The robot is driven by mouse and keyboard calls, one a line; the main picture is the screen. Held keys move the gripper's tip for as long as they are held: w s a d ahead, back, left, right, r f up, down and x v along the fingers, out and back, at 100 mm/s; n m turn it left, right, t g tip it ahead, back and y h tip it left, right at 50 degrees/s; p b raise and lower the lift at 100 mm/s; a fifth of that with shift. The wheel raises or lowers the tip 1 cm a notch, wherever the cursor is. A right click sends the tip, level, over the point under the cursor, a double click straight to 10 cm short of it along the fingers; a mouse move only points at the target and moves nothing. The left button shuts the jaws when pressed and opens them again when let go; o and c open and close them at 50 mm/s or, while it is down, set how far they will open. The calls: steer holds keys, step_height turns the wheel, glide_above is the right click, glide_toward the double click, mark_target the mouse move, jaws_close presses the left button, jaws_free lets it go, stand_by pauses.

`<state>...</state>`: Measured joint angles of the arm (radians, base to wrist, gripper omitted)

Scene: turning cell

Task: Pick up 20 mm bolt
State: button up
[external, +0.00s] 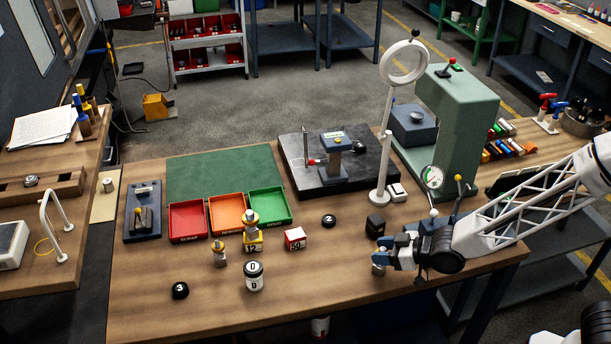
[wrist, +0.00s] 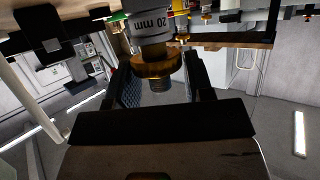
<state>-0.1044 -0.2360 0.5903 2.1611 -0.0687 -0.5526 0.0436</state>
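My gripper (wrist: 160,72) has one black finger on each side of the collar and stub. The fingers look spread, with gaps beside the stub; contact with the collar is unclear. In the external view my gripper (external: 382,250) is low over the right part of the bench. A small grey piece (external: 379,268), probably this bolt, shows just under it, mostly hidden.
A magnifier stand (external: 384,165) and green press (external: 470,110) stand behind my gripper. The front right is clear.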

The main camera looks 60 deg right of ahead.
jaws_close()
steer(key=shift+r, duration=0.9)
step_height(320, 180, up, 2)
steer(key=shift+r, duration=0.1)
steer(key=s+d+r, duration=0.1)
steer(key=s, duration=1.5)
steer(key=shift+d, duration=0.35)
